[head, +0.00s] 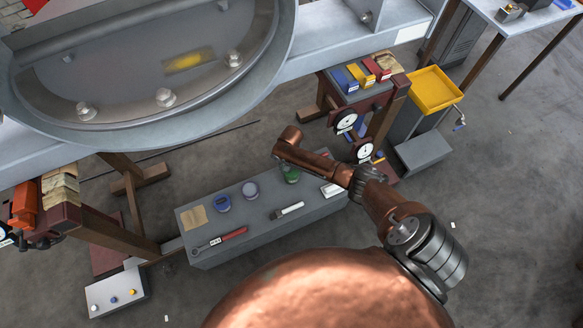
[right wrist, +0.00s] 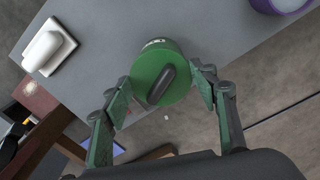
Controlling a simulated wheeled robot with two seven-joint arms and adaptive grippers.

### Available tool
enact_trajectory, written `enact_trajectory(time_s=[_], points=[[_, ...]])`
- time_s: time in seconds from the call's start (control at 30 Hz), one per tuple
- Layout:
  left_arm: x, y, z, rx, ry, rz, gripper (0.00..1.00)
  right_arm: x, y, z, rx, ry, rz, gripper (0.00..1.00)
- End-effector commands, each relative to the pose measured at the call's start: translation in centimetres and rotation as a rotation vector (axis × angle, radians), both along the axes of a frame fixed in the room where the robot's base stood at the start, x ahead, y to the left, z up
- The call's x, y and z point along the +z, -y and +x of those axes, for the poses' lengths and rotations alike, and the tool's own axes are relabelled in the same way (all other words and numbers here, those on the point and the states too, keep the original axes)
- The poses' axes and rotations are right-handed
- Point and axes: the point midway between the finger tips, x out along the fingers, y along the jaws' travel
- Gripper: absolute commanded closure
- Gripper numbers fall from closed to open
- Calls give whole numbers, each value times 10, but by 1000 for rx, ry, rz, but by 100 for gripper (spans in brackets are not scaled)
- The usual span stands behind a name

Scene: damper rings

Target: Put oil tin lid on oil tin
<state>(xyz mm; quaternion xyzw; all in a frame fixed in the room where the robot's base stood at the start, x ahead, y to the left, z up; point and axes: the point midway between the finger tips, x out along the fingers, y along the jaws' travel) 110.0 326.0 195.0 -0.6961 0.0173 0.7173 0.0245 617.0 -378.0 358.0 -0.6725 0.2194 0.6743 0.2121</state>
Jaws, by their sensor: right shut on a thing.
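The green oil tin (head: 291,173) stands on the grey bench, partly hidden behind my right arm in the head view. In the right wrist view, a green round lid (right wrist: 178,92) with a dark bar across it is between the fingertips of my right gripper (right wrist: 165,90). The fingers touch its two sides. A pale label on the green tin's side (right wrist: 152,43) shows just beyond the lid. The lid covers the tin's top in this view; I cannot tell whether it is seated or slightly above. My left gripper is out of view.
A large grey machine casing (head: 130,130) overhangs at the upper left.

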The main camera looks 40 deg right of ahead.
Motion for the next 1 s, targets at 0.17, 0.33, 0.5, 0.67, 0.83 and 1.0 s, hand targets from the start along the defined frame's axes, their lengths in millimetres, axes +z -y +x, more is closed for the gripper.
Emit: enact_trajectory(time_s=[0.17,0.33,0.5,0.67,0.83,1.0], points=[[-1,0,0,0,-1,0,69,-3,0,0,0,0,0,67],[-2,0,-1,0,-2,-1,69,-5,0,0,0,0,0,67],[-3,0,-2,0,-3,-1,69,-8,-1,0,1,0,0,67],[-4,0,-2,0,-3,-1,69,-8,0,0,1,1,1,42],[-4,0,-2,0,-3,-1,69,-8,0,0,1,1,1,30],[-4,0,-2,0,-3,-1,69,-8,0,0,0,0,0,26]])
